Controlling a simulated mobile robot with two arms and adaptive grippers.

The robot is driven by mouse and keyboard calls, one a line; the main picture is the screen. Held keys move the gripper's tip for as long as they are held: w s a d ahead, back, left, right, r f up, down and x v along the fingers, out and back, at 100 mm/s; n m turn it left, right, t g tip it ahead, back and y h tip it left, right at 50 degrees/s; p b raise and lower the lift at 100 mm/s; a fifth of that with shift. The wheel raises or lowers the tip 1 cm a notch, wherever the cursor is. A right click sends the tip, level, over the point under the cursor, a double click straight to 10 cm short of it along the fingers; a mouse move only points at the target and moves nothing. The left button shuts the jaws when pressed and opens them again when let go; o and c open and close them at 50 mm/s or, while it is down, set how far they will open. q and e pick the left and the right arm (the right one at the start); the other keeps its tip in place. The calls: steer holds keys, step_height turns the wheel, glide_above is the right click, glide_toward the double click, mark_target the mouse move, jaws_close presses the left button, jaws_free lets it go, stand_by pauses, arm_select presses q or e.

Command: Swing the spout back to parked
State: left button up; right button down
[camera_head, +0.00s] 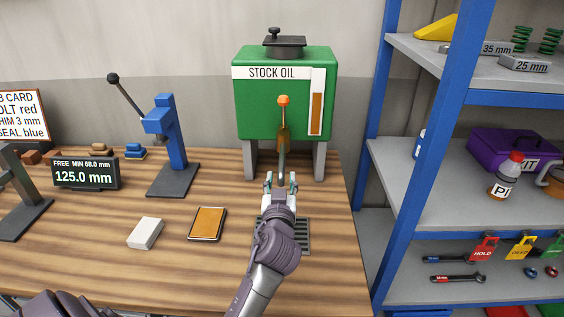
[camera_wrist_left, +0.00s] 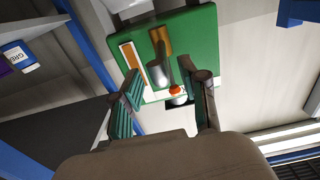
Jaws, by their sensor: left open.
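The green stock oil tank (camera_head: 284,112) stands at the back of the bench. Its spout (camera_head: 283,141) has a brass body, an orange knob on top and a grey pipe hanging down in front. My left gripper (camera_head: 281,179) is open, below the knob and close to the pipe's lower end. In the left wrist view the spout (camera_wrist_left: 160,40) and orange knob (camera_wrist_left: 176,90) appear in the gap between the open fingers of that gripper (camera_wrist_left: 168,100). I cannot tell whether either finger touches the spout. My right gripper is not in view.
A drain grate (camera_head: 297,236) lies under my left arm. A blue-framed shelf (camera_head: 410,170) stands close on the right.

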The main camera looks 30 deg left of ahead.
mark_target(282, 168)
arm_select(q)
steer(key=p+x, duration=0.1)
steer(key=x, duration=0.3)
steer(key=shift+w+a+r, duration=0.1)
steer(key=shift+w+a, duration=0.05)
steer(key=shift+w, duration=0.1)
steer(key=shift+w+a, duration=0.25)
steer(key=shift+w, duration=0.15)
steer(key=shift+w+a, duration=0.1)
steer(key=shift+w, duration=0.05)
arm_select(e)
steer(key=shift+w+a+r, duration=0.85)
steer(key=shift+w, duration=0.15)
arm_select(q)
steer(key=c, duration=0.6)
jaws_close()
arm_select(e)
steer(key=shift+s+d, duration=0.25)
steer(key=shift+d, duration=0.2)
